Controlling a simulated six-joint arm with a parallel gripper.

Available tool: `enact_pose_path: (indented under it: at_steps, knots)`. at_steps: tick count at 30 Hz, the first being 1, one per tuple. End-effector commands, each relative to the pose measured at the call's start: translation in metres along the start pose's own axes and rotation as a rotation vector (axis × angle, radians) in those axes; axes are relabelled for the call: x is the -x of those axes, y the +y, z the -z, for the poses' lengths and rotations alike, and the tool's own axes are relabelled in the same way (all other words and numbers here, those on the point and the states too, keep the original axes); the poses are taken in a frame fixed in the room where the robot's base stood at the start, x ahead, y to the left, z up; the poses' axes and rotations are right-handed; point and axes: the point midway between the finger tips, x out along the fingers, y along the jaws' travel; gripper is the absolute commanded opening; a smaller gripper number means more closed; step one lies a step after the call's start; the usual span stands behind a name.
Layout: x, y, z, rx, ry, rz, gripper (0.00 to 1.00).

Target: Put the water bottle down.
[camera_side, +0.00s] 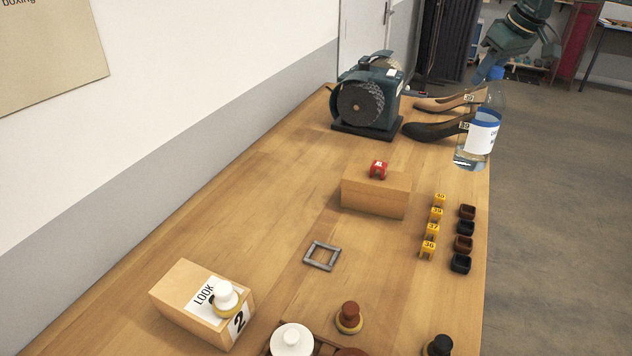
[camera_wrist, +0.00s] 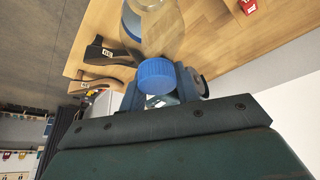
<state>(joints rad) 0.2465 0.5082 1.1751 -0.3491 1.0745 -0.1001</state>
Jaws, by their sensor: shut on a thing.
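The water bottle (camera_side: 482,137) is clear, with a white and blue label, and looks nearly upright with its base lowest. My gripper (camera_side: 493,82) is at its top, shut on it. In the wrist view my gripper (camera_wrist: 158,90) has its fingers around the neck area by the blue cap (camera_wrist: 156,73).
The left-centre is clear.

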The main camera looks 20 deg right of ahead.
Motion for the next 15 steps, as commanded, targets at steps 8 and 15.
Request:
enact_pose_path:
  at_steps: [8, 15]
  knots:
    - [0.015, 0.001, 0.007, 0.002, 0.010, -0.003, 0.00]
    - [0.030, 0.000, 0.013, 0.002, 0.009, -0.002, 0.00]
